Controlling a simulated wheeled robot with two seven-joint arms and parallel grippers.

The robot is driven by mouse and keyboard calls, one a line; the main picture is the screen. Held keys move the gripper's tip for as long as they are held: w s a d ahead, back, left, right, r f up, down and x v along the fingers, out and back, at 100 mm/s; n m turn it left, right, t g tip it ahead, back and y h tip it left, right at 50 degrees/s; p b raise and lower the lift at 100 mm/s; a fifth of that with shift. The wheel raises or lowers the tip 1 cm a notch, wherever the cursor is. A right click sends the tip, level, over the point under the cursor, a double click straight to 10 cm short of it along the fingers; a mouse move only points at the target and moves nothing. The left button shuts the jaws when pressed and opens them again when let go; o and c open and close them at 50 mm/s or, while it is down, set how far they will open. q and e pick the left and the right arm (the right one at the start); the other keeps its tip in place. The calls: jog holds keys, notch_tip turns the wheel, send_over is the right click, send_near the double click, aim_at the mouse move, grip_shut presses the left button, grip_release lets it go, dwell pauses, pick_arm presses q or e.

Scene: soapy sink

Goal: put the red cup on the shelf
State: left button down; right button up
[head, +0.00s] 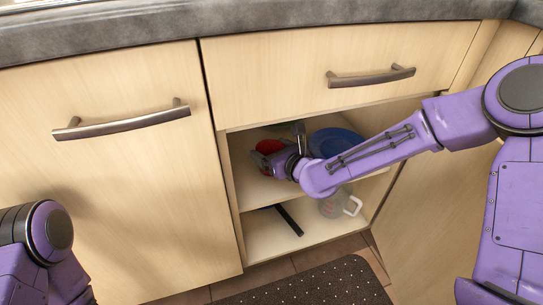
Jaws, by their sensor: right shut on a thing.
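The red cup (269,146) is inside the open cupboard, over the left part of the upper shelf (248,189). My right gripper (268,160) reaches into the cupboard from the right and is shut on the red cup. Part of the cup is hidden behind the gripper. I cannot tell whether the cup touches the shelf. My left gripper is out of view; only part of my left arm shows at the lower left.
A blue plate or bowl (336,140) is on the upper shelf, right of the cup, partly behind my right arm. A clear jug (333,206) and a dark flat object (288,220) are on the lower level. A closed drawer (280,75) is above; a dotted mat (310,285) lies on the floor.

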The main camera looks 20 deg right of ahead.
jog(key=shift+r, duration=0.15)
jog(key=shift+f, duration=0.2)
jog(key=o, duration=1)
jog(key=shift+r, duration=0.1)
jog(key=shift+s+d+r+p, duration=0.1)
jog(key=shift+s+r+p, duration=0.15)
jog(key=shift+p, duration=0.05)
jog(key=p+v, duration=0.8)
jog(key=v, duration=0.3)
jog(key=shift+s, duration=0.25)
